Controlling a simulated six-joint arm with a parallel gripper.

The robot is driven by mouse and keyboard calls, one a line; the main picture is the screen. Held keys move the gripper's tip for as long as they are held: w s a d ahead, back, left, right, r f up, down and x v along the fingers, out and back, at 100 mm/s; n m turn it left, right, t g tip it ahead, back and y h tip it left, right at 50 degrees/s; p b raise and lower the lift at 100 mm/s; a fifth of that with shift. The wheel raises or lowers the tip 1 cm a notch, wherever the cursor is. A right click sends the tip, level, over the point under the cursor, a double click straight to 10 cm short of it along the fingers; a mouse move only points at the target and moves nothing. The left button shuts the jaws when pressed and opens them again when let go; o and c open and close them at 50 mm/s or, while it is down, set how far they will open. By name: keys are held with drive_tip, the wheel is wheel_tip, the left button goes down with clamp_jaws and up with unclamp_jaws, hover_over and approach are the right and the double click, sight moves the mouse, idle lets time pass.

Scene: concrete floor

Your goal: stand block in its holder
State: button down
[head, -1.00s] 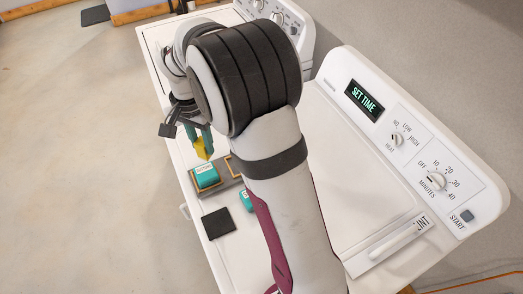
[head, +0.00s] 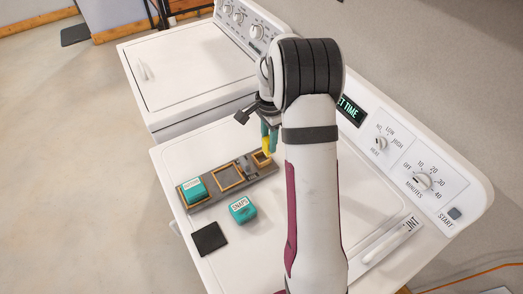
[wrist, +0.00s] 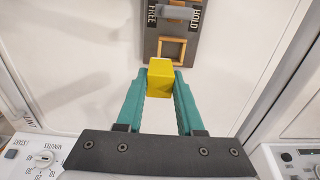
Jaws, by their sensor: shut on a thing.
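My gripper (head: 269,132) has teal fingers and is shut on a yellow block (wrist: 160,78), which sits between the fingertips in the wrist view. In the head view the yellow block (head: 266,144) is seen at the right end of the holder (head: 207,199), a long grey board with orange-edged slots. In the wrist view the end slot of the holder (wrist: 190,50) lies just past the block, and the block appears apart from it. The block's lower end and its height above the slot are hard to tell.
A teal box (head: 194,189) sits at the holder's left end. Another teal box marked SNAPS (head: 242,209) and a black square (head: 209,238) lie in front. A grey lever (wrist: 175,12) sits between FREE and HOLD labels. The white machine top (head: 300,225) is otherwise mostly clear.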

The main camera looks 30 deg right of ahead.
drive_tip(key=shift+w+a+f, duration=0.65)
drive_tip(key=shift+w+f, duration=0.2)
drive_tip(key=shift+f, duration=1.8)
drive_tip(key=c, duration=0.5)
unclamp_jaws()
drive_tip(key=shift+f, duration=0.1)
drive_tip(key=shift+c, duration=0.2)
